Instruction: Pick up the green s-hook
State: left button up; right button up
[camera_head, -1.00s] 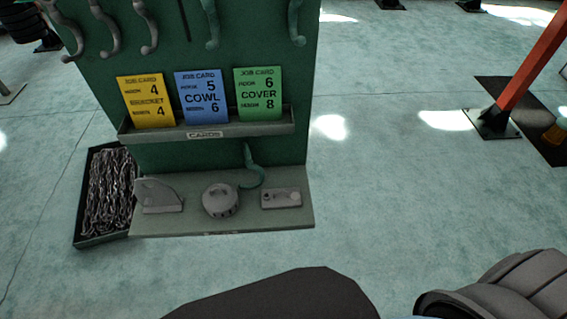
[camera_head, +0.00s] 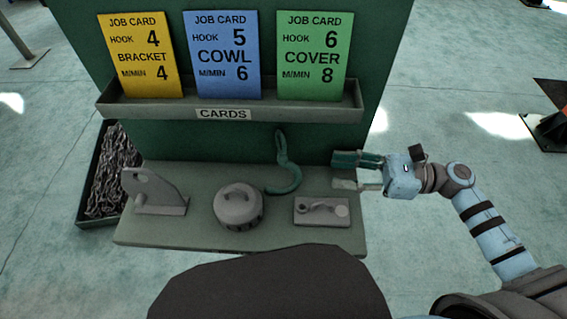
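The green s-hook (camera_head: 298,178) rests on the shelf at the foot of the green board, between a round grey part and a flat grey plate. Its upper end leans up against the board's lower face, and its lower curve opens to the left. My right gripper (camera_head: 338,171) comes in from the right, at the shelf's right edge. Its two fingers point left toward the hook with a gap between them. It is open and empty, a short way right of the hook and apart from it. My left gripper is not in view.
On the shelf (camera_head: 150,229) stand a grey bracket (camera_head: 154,190), a round grey cowl-like part (camera_head: 239,205) and a flat grey plate (camera_head: 322,212). A card rack (camera_head: 270,110) juts out above the hook. A tray of chain (camera_head: 112,175) lies left. Open floor is on the right.

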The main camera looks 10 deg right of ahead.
aim_at(297, 169)
jog(key=x, duration=0.5)
jog(key=shift+s+a+r+p, duration=0.2)
jog(key=shift+s+a+p, duration=0.05)
jog(key=shift+p, duration=0.1)
jog(key=x, duration=0.4)
jog(key=f+x, duration=0.1)
jog(key=x, duration=0.1)
jog(key=shift+w+d+f+p, duration=0.1)
jog(key=shift+w+p, duration=0.2)
jog(key=shift+w, duration=0.05)
jog(key=shift+d, duration=0.1)
grip_shut()
